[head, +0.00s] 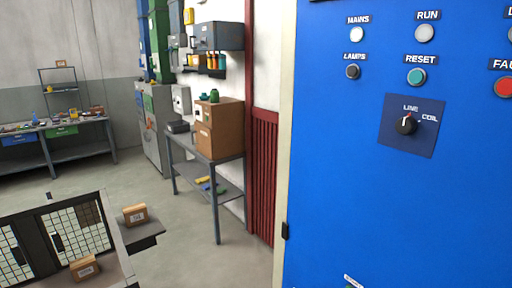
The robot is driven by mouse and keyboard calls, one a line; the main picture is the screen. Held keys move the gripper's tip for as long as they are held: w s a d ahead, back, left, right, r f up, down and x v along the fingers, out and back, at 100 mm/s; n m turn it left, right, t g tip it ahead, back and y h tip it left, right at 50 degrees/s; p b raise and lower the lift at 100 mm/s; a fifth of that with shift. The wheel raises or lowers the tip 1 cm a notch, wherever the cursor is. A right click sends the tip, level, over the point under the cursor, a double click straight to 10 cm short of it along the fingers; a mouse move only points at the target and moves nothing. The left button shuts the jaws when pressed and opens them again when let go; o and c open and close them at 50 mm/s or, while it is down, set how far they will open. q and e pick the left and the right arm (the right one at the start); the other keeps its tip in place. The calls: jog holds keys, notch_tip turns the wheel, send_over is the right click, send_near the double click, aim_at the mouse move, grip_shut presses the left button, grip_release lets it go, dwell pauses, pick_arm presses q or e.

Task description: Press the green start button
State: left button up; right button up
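A blue control panel (340,190) fills the right side of the head view. A teal-green button (416,77) sits on it under the label RESET. No button labelled start can be read. At the bottom edge a small pale label (353,282) is cut off, with a bit of something dark beside it; I cannot read it. A red button (504,87) is at the right edge, its label partly cut off. A black rotary switch (406,125) marked LINE and COIL sits below RESET. Neither of my grippers is in view.
The panel also has MAINS (357,34) and RUN (424,33) lamps and a dark LAMPS knob (352,72). A side table (181,146) carries cardboard boxes. A mesh-sided unit (82,209) with small boxes stands lower left. Floor between them is clear.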

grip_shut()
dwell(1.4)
